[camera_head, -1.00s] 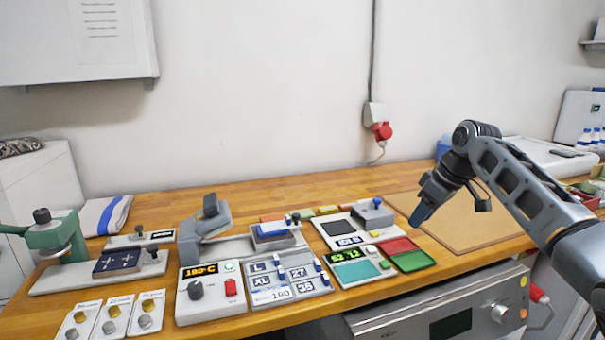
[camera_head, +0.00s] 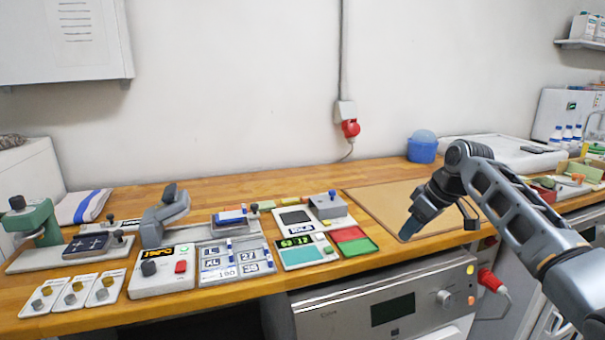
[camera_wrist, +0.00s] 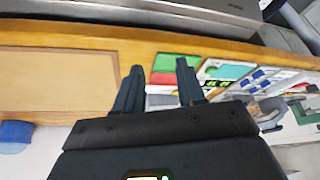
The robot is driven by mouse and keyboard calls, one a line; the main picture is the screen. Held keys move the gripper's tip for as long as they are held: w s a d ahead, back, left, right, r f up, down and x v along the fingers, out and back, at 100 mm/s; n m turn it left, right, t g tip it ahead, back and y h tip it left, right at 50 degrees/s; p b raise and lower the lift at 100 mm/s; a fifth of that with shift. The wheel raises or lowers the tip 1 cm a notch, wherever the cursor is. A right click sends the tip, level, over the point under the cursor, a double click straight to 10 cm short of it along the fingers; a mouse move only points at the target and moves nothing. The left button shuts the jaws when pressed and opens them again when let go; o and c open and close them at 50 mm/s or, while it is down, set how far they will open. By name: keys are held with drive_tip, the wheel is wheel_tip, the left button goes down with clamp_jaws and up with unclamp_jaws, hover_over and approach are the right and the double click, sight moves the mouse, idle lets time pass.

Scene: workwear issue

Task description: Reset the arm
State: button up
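My gripper (camera_head: 412,228) is at the end of my arm, which reaches in from the right in the head view. It hangs above the wooden bench (camera_head: 260,186), over the front left part of a tan board (camera_head: 372,196). In the wrist view my gripper (camera_wrist: 160,78) shows its two dark fingers spread apart. Nothing is between them; the bench and the green and red trays show beyond the gap.
A heat press with a control box (camera_head: 162,268), a size panel (camera_head: 235,262) and a green-and-red tray (camera_head: 354,241) stand left of my gripper. A green hand press (camera_head: 40,222) is at far left. A blue tub (camera_head: 422,150) stands behind the board. A red plug (camera_head: 490,281) hangs below the bench.

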drive_tip(key=s+a+f+m+t+y, duration=0.1)
drive_tip(key=s+a+f, duration=0.4)
drive_tip(key=a+f, duration=0.3)
drive_tip(key=s+a+f+m+t+y, duration=0.15)
drive_tip(key=s+a+f, duration=0.35)
drive_tip(key=f, duration=0.6)
drive_tip(key=s+a+f+m+t, duration=0.2)
drive_tip(key=s+f, duration=0.1)
drive_tip(key=s, duration=0.5)
drive_tip(key=s+a+f+m+t, duration=0.15)
drive_tip(key=s+f, duration=0.25)
drive_tip(key=s, duration=0.5)
drive_tip(key=s+d+r+m+t+h, duration=0.1)
drive_tip(key=s+d+r+h, duration=0.15)
drive_tip(key=s, duration=0.85)
drive_tip(key=s+d+r+m+t+h, duration=0.2)
drive_tip(key=s+d, duration=0.1)
drive_tip(key=s, duration=0.8)
drive_tip(key=s+d+r+t, duration=0.1)
drive_tip(key=s+d+r, duration=0.2)
drive_tip(key=s+r, duration=0.4)
drive_tip(key=s+d+r+n+t+h, duration=0.1)
drive_tip(key=s+d+r, duration=0.2)
drive_tip(key=s+r, duration=0.5)
wheel_tip(320, 180, up, 2)
drive_tip(key=shift+d+r, duration=0.1)
drive_tip(key=shift+d, duration=0.15)
